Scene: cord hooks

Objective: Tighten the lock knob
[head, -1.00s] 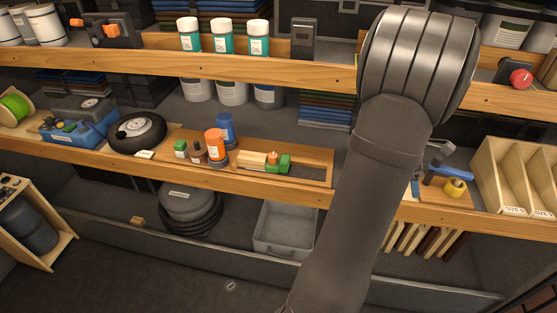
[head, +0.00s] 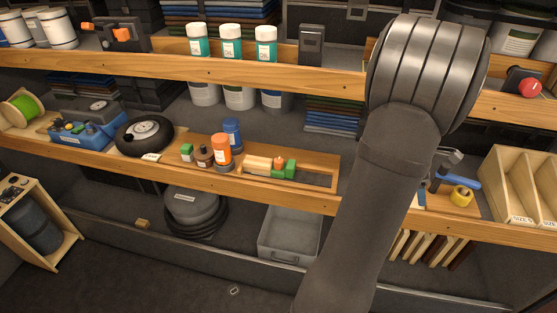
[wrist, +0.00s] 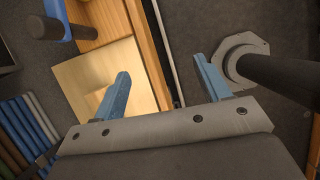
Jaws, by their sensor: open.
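A red round knob (head: 530,88) sits on a dark block at the right end of the upper shelf in the head view. A dark device with orange parts (head: 122,34) stands at the upper left. I cannot tell for certain which of these is the lock knob. My gripper (wrist: 162,72) shows in the wrist view with its two blue fingers wide apart and nothing between them. In the head view my arm hides the gripper. Neither the red knob nor the orange-parted device can be made out in the wrist view.
The lower shelf holds a black wheel (head: 144,134), small bottles (head: 221,150), a blue-handled hammer (head: 458,178) and a wooden divider box (head: 515,178). A grey bin (head: 289,235) stands below. A dark post with a grey flange (wrist: 240,62) is close to the right finger in the wrist view.

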